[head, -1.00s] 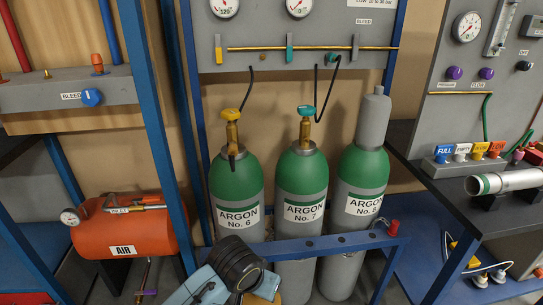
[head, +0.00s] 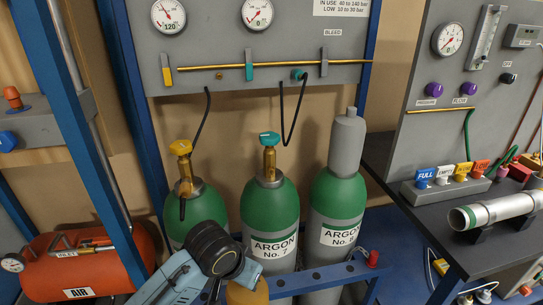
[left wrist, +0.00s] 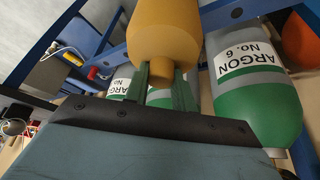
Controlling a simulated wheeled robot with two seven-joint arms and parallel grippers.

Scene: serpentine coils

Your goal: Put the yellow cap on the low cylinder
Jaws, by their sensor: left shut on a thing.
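The yellow cap (head: 250,292) is in my left gripper (head: 246,272), low in front of the cylinders. In the left wrist view the cap (left wrist: 163,30) is large, with its narrow knob between the green fingers (left wrist: 162,85). Three green-and-grey argon cylinders stand in a row: No. 6 (head: 177,222), No. 7 (head: 271,210) and the one at right (head: 337,200). The left and middle cylinders have brass valves with yellow (head: 181,147) and teal (head: 269,139) knobs. The right one wears a grey cap (head: 347,142). Gauge needles are too small to read surely. My right gripper is out of view.
A blue rail (head: 340,273) crosses in front of the cylinders. A gauge panel (head: 215,60) hangs above, with black hoses hanging down. A blue post (head: 85,130) and an orange air tank (head: 90,265) are at left. A black bench (head: 400,200) at right holds tags and a metal tube.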

